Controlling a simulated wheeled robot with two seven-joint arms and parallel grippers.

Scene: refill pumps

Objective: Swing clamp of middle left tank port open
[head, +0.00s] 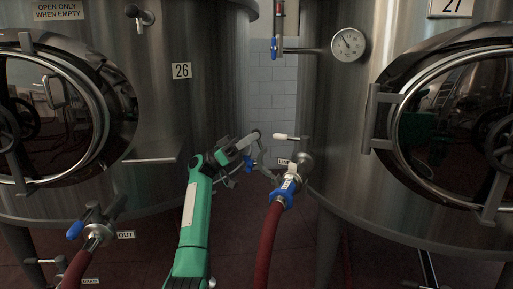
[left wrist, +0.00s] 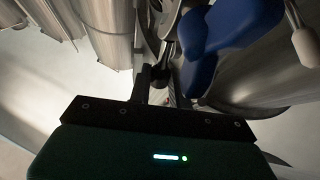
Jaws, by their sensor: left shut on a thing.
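My left gripper (head: 243,146) is at the middle left tank port, low on the right side of tank 26. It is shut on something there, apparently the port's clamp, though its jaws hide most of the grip. Small blue parts of the clamp (head: 248,164) show just below the jaws. In the left wrist view, large blue clamp parts (left wrist: 215,45) lie close to the gripper's dark fingers (left wrist: 150,84). A white-tipped lever (left wrist: 304,45) stands at the right there. My right gripper is not in view.
A red hose (head: 268,240) with a blue clamp (head: 284,192) is joined to the port on tank 27, close to the right of my gripper. Tank walls flank a narrow gap.

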